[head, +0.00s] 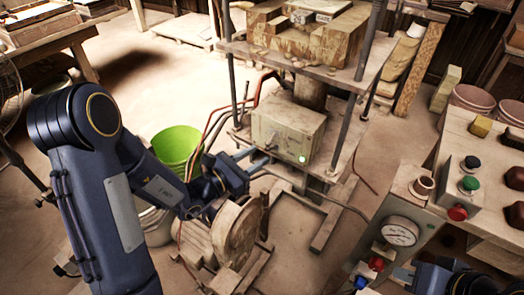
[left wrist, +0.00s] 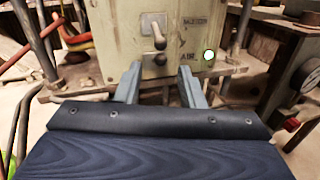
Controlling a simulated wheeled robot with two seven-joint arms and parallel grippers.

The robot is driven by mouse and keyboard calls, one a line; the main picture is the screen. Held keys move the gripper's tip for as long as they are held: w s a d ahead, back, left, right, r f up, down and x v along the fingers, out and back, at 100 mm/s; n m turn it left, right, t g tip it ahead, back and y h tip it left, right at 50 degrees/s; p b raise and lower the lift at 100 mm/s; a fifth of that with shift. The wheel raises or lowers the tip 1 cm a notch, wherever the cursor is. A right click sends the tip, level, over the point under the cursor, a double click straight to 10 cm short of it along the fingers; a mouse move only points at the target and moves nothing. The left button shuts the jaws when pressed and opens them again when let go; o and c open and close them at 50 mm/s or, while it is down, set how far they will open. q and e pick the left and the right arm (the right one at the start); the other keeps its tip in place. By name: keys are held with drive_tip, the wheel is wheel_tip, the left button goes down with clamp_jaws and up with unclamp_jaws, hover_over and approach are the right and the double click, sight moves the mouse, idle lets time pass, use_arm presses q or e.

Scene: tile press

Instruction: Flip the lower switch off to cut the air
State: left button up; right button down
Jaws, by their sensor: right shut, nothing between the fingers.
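A pale green control box (head: 285,130) sits on the press's lower shelf; it also shows in the left wrist view (left wrist: 118,45). Its face carries an upper switch (left wrist: 157,32) and a lower switch (left wrist: 159,59) with a rounded knob, next to lettering that seems to read AIR. I cannot tell the lower switch's position for certain. A lamp (left wrist: 209,54) beside it glows pale green. My left gripper (left wrist: 160,88) is open and empty in front of the box, its fingers either side of and below the lower switch. It also shows in the head view (head: 258,164). My right gripper (head: 402,274) is shut at bottom right.
Hoses (head: 212,125) run left of the box, near a green bucket (head: 177,148). Press posts (head: 344,130) flank the box. A round wooden piece (head: 238,232) stands below my left gripper. A bench with a gauge (head: 400,231) and push buttons (head: 470,183) is at right.

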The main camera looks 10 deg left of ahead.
use_arm(q)
drive_tip(key=x, duration=0.2)
drive_tip(key=shift+w+d, duration=0.25)
drive_tip(key=shift+w, duration=0.05)
clamp_jaws()
drive_tip(key=shift+w+d+f+m+t+h+b, duration=0.15)
drive_tip(key=shift+f+m+t+h+b, duration=1)
drive_tip(key=shift+b, duration=2.9)
drive_tip(key=shift+w+a+f+m+t+h+b, duration=0.1)
drive_tip(key=shift+f+m+t+h+b, duration=0.5)
drive_tip(key=shift+h+b, duration=2.25)
drive_tip(key=shift+w+d+f+m+t+h+b, duration=0.15)
drive_tip(key=shift+f+m+t+b, duration=0.7)
drive_tip(key=shift+b, duration=4.35)
drive_tip(key=shift+r+h, duration=0.1)
drive_tip(key=shift+h, duration=0.15)
